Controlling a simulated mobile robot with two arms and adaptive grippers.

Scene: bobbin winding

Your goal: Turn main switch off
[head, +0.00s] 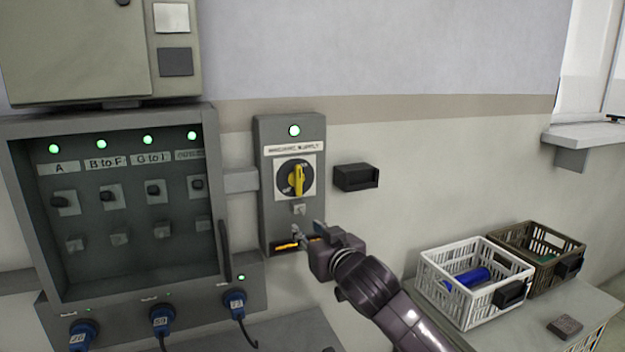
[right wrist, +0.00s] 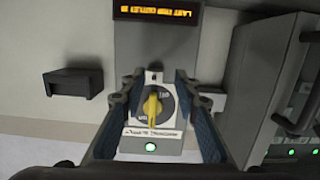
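The main switch is a yellow handle (head: 298,180) on a black round dial, on a grey wall box (head: 265,215) labelled "machine supply". The handle stands upright, and the green lamp (head: 294,130) above it is lit. My right gripper (head: 307,231) is just below the handle in the head view, in front of the lower part of the box. In the right wrist view, which is upside down, the handle (right wrist: 152,107) shows between the two spread fingers (right wrist: 158,78). The gripper is open and empty, apart from the handle. My left gripper is not in view.
A grey panel (head: 222,130) with small switches and lit green lamps stands left of the box. A black holder (head: 356,177) sticks out of the wall at its right. A white crate (head: 437,290) and a brown crate (head: 575,240) stand lower right. An amber display (right wrist: 163,11) is partly hidden in the head view.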

